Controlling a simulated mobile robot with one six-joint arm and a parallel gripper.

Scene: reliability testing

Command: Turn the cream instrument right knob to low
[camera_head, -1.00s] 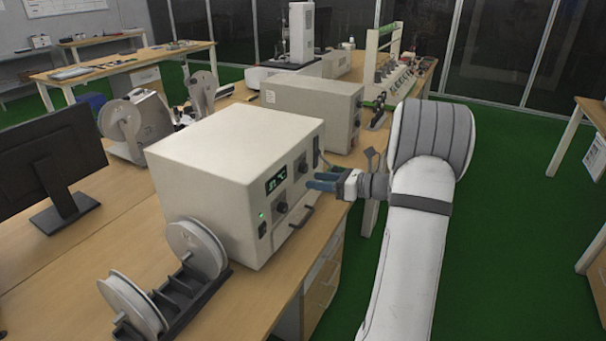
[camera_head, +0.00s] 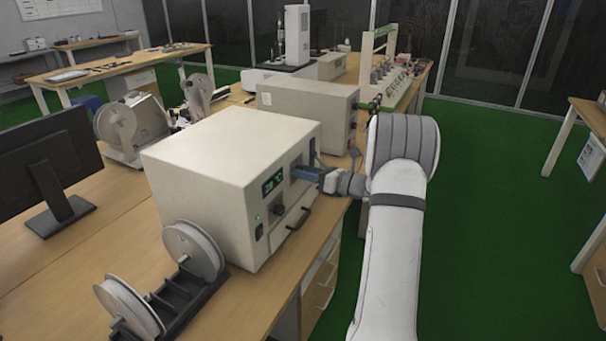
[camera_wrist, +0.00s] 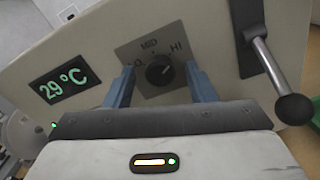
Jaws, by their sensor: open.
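The cream instrument (camera_head: 215,165) is a box on the bench, with a green display and controls on its front. In the wrist view its black round knob (camera_wrist: 160,70) sits on a grey plate marked MID at the top and HI at the right; the left label is partly hidden by a finger. A light mark on the knob points to the upper right, towards HI. My gripper (camera_wrist: 159,72) is open, with its blue fingers on either side of the knob; contact cannot be told. Another knob (camera_head: 279,210) shows lower left.
A lever with a black ball end (camera_wrist: 292,108) is right of the knob plate, close to my right finger. The display (camera_wrist: 64,84) reads 29 °C. A dark handle (camera_head: 299,219) juts from the front. Spools (camera_head: 193,250) stand at the near left. Green floor lies clear to the right.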

